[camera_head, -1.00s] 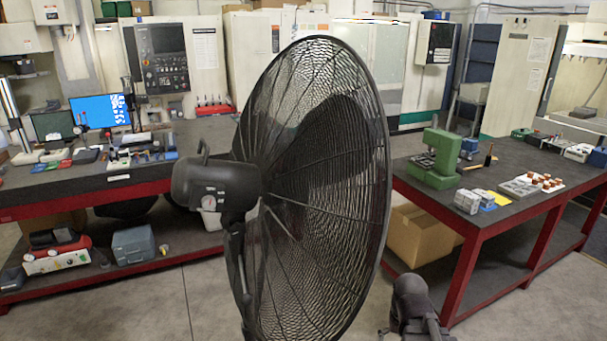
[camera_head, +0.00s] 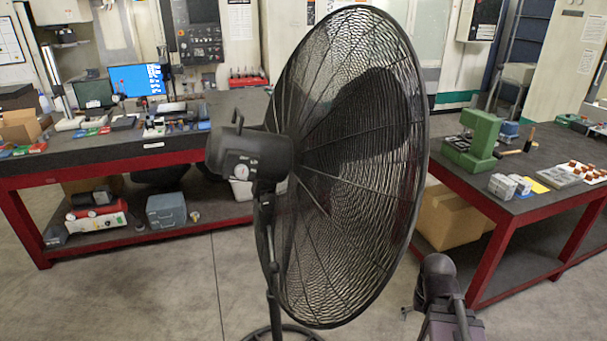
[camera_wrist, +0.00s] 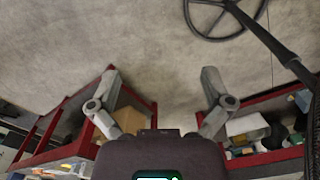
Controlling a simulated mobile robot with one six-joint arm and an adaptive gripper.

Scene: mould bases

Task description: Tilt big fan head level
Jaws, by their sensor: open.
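The big black fan head (camera_head: 350,170) fills the middle of the head view, its round cage facing right. Its motor housing (camera_head: 245,158) is on the left, with a small handle on top. The fan's pole (camera_head: 270,240) goes down to a round base on the floor. In the wrist view, the base ring (camera_wrist: 215,15) and pole (camera_wrist: 270,40) are at upper right. My gripper (camera_wrist: 160,82) is open and empty, its fingers wide apart, clear of the fan.
A red-framed workbench (camera_head: 110,160) stands behind at the left. Another red-framed bench (camera_head: 540,205) stands at the right, bearing a green press (camera_head: 475,145), with a cardboard box (camera_head: 450,215) beneath. Bare concrete floor (camera_head: 160,290) lies between.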

